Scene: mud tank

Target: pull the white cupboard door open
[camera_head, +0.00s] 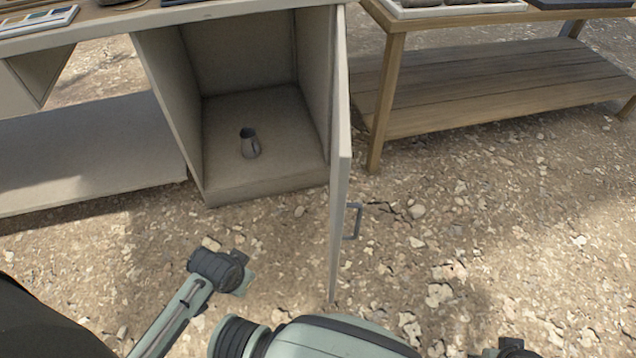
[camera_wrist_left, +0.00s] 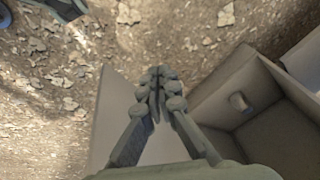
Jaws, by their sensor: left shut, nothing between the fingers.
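The white cupboard door (camera_head: 341,160) stands wide open, swung out from the cupboard's right side and seen nearly edge-on in the head view. Its grey bar handle (camera_head: 353,220) is on the face turned right, with no gripper on it. The cupboard (camera_head: 265,188) is open at the front. In the left wrist view my left gripper (camera_wrist_left: 157,76) is shut and empty, in front of the pale door panel (camera_wrist_left: 112,105); I cannot tell whether it touches. My right gripper cannot be made out.
A grey jug (camera_head: 250,144) stands on the cupboard floor and shows in the wrist view (camera_wrist_left: 239,102). A wooden table with a lower shelf (camera_head: 480,88) is to the right. Stony ground (camera_head: 470,240) lies open right of the door. A low pale shelf (camera_head: 90,150) is at left.

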